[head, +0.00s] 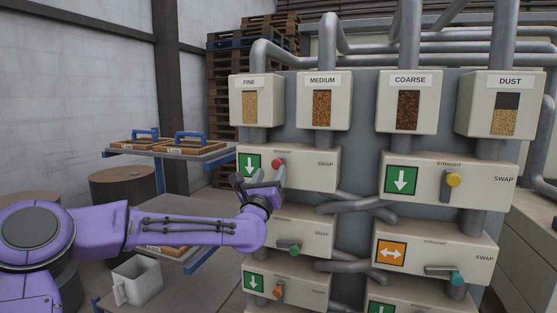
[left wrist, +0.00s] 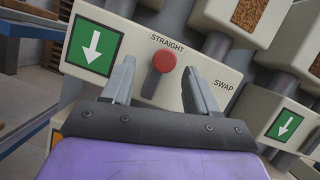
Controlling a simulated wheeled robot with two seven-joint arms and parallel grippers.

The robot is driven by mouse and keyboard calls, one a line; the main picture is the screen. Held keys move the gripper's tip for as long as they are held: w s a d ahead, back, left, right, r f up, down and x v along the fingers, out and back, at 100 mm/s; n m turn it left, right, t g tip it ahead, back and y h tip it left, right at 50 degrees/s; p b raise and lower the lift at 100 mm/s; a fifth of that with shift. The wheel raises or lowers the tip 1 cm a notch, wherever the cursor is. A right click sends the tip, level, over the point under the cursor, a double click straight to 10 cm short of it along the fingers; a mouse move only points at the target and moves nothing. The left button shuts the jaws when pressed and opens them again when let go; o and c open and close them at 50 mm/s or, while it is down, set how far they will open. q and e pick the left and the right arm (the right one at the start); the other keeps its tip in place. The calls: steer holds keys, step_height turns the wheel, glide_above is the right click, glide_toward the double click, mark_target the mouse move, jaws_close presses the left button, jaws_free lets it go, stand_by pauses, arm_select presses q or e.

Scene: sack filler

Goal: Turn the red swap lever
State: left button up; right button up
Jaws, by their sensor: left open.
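The red swap lever (head: 277,163) is on the upper left cream valve box, between the "STRAIGHT" and "SWAP" labels. Its round red knob (left wrist: 163,62) shows clearly in the left wrist view, with a short grey stem below it. The box's green sign (head: 249,164) shows a white down arrow, also seen in the left wrist view (left wrist: 93,45). My left gripper (head: 261,181) is open in front of this box. In the left wrist view, its two fingers (left wrist: 159,76) stand either side of the red knob with gaps. Whether a finger touches the lever is unclear.
Other levers are yellow (head: 453,180), green (head: 295,249), teal (head: 457,278) and orange (head: 278,292). An orange double-arrow sign (head: 391,254) marks the teal lever's box. Grey pipes (head: 365,203) link the boxes. A rack with blue-handled trays (head: 194,147) and a pale jug (head: 137,281) stand left.

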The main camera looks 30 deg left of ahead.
mark_target(276, 166)
arm_select(q)
steer(key=x, duration=0.1)
steer(key=p+x, duration=0.1)
steer(key=x, duration=0.1)
steer(key=d+p+x, duration=0.1)
steer(key=x, duration=0.1)
steer(key=shift+r, duration=0.1)
steer(key=shift+w+a+r, duration=0.1)
steer(key=shift+w, duration=0.05)
steer(key=shift+a, duration=0.15)
arm_select(e)
step_height(276, 166, up, 3)
steer(key=shift+d, duration=0.1)
arm_select(q)
steer(key=shift+w, duration=0.1)
